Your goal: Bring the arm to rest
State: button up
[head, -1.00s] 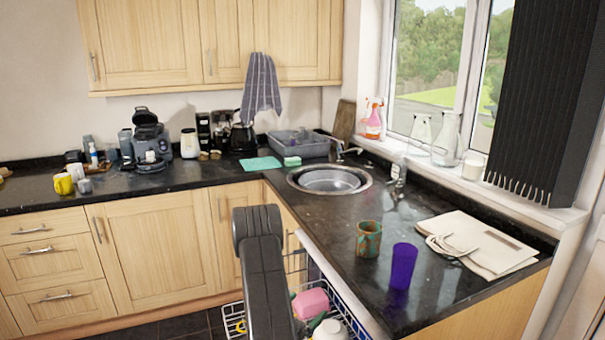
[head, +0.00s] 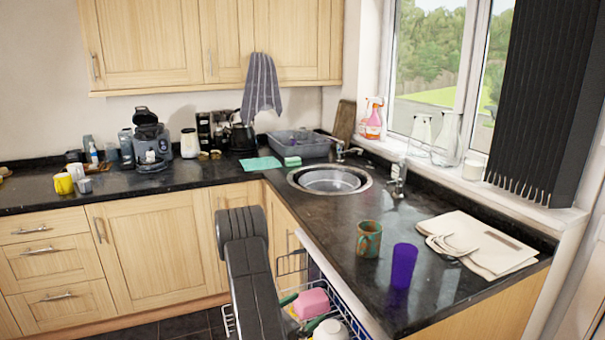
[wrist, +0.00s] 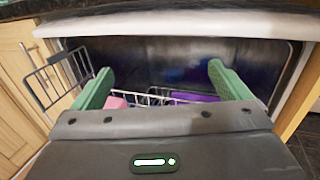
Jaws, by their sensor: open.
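My arm (head: 250,265) rises in front of the counter in the head view, bent at its upper joint. My gripper (wrist: 160,85) shows in the wrist view with its two green fingers wide apart and nothing between them. It faces the opening of a dishwasher (wrist: 180,22) with a white top edge and a dark interior. A wire rack (wrist: 150,98) lies beyond the fingers, with a pink item (wrist: 117,101) and a purple item (wrist: 195,97) in it. In the head view a green fingertip shows beside the arm, next to the pink item (head: 313,301).
A green-brown mug (head: 368,239) and a purple cup (head: 403,266) stand on the dark counter (head: 330,225) right of my arm. A folded cloth bag (head: 483,243) lies farther right. The sink (head: 329,181) is behind. A white item (head: 330,330) sits in the rack.

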jog(key=m+t+y+b, duration=0.1)
jog(key=m+b, duration=0.3)
jog(key=b, duration=0.3)
jog(key=m+t+y+b, duration=0.1)
jog(key=m+b, duration=0.3)
jog(key=b, duration=0.4)
jog(key=m+t+y+b, duration=0.2)
jog(key=m+b, duration=0.3)
jog(key=b, duration=0.3)
jog(key=shift+s+f+y, duration=0.1)
jog(key=shift+f+y, duration=0.05)
jog(key=shift+y, duration=0.15)
dwell(0.5)
dwell(0.5)
